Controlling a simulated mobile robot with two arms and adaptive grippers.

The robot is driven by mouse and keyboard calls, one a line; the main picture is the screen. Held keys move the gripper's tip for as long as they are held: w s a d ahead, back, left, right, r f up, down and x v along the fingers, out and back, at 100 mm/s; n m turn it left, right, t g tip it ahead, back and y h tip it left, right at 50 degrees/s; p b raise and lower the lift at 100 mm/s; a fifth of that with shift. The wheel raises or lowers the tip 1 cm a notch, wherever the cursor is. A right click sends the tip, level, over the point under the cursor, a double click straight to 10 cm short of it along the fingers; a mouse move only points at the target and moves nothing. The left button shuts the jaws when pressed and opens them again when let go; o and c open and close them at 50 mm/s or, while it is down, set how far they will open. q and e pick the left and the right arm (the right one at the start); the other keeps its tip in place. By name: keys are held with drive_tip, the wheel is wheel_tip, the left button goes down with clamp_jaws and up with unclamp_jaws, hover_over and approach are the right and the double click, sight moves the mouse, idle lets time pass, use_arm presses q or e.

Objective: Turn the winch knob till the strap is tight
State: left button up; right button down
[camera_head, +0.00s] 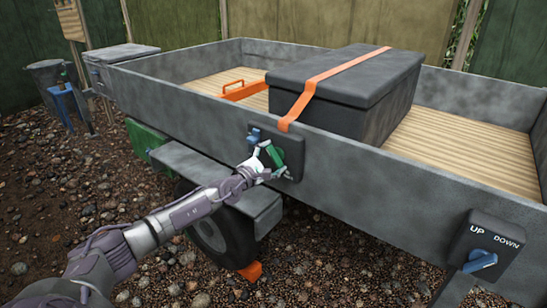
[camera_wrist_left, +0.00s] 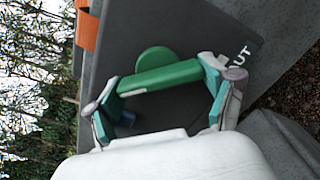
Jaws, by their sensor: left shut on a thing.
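The winch plate (camera_head: 291,172) is a dark panel on the trailer's side wall. Its green winch knob (camera_head: 276,155) has a bar handle, which shows large in the left wrist view (camera_wrist_left: 160,76). My left gripper (camera_head: 268,160) is shut on the knob, with one teal finger at each end of the bar (camera_wrist_left: 161,96). The orange strap (camera_head: 312,88) runs from the plate over the dark lidded box (camera_head: 372,82) on the trailer bed. It lies flat on the lid; I cannot tell how tight it is. A small blue part (camera_head: 254,135) sits at the plate's upper left. My right gripper is not in view.
The grey trailer (camera_head: 420,173) fills the middle and right. An UP/DOWN switch box (camera_head: 481,256) with a blue knob is at lower right. An orange handle (camera_head: 245,91) lies on the bed. Gravel ground is at left.

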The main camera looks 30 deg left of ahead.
use_arm(q)
drive_tip(key=shift+f+m, duration=0.1)
drive_tip(key=shift+m, duration=1.1)
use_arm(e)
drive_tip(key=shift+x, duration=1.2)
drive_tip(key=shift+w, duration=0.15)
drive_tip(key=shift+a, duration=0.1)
use_arm(q)
drive_tip(key=o, duration=1)
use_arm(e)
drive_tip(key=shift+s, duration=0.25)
use_arm(q)
drive_tip(key=shift+s, duration=0.15)
